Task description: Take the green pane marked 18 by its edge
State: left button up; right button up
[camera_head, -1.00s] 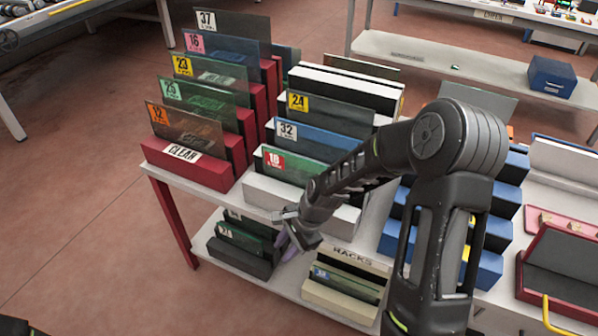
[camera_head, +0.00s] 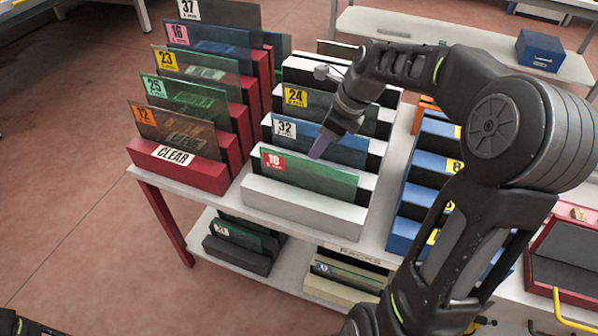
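The green pane marked 18 (camera_head: 310,174) stands in the front slot of the white rack (camera_head: 300,204), with its red label at its upper left. My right gripper (camera_head: 318,153) comes from above and behind, its purple-grey fingertips at or just above the top edge of that pane near its middle. I cannot tell whether it touches the pane or how far apart its fingers are. The pane marked 32 (camera_head: 299,130) stands right behind, partly hidden by the gripper. My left gripper is not in view.
A red rack (camera_head: 177,178) with several marked panes stands to the left. Blue racks (camera_head: 411,198) stand to the right, partly behind my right arm. More racks sit on the lower shelf, including a dark one (camera_head: 236,254). The floor at the left is clear.

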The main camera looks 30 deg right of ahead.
aim_at(308, 162)
jog(key=shift+w, duration=0.2)
jog(key=shift+s, duration=0.2)
jog(key=shift+x, duration=1.3)
jog(key=shift+p+x, duration=0.4)
jog(key=shift+x, duration=2.25)
grip_shut()
jog(key=shift+r, duration=0.1)
